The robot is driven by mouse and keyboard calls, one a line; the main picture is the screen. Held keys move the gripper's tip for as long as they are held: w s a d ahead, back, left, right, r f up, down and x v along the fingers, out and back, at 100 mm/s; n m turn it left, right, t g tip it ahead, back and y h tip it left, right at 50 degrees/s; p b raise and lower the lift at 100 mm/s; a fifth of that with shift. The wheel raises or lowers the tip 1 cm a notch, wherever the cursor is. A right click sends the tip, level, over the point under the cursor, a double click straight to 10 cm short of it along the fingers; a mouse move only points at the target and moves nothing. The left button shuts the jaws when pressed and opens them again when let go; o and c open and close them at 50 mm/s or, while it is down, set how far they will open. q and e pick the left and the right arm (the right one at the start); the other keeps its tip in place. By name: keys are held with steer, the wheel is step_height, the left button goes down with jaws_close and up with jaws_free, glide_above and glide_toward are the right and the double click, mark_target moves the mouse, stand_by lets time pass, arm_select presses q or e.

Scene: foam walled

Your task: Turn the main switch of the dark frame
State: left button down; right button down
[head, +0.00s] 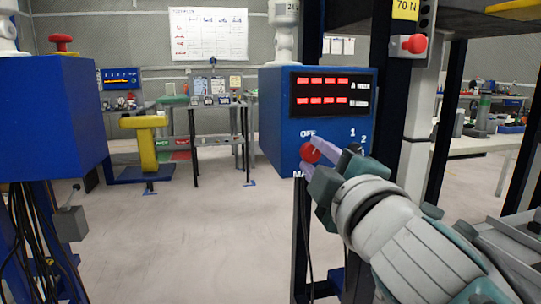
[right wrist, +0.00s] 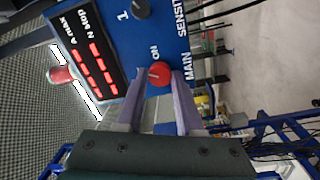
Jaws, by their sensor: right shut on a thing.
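The main switch is a red round knob (head: 311,152) on the front of a blue control box (head: 273,110) fixed to a dark frame (head: 385,120). In the head view "OFF" shows above the knob and part of "MAIN" below it. My right gripper (head: 309,160) is shut on the knob, with its pale lilac fingers on either side. The right wrist view shows the red knob (right wrist: 159,74) between the fingertips, with a short pale mark on its face. The "ON" and "MAIN" labels are readable there. My left gripper is not in view.
A black knob (right wrist: 141,9) sits beside the red one on the same panel. A red display (head: 333,92) is above. A red button box (head: 414,44) is on the upright at right. Another blue box (head: 50,115) stands at far left. The floor between is clear.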

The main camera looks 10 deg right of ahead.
steer(key=n, duration=0.5)
steer(key=shift+y, duration=0.3)
steer(key=shift+n, duration=0.5)
steer(key=c, duration=0.5)
jaws_free()
steer(key=shift+c, duration=0.2)
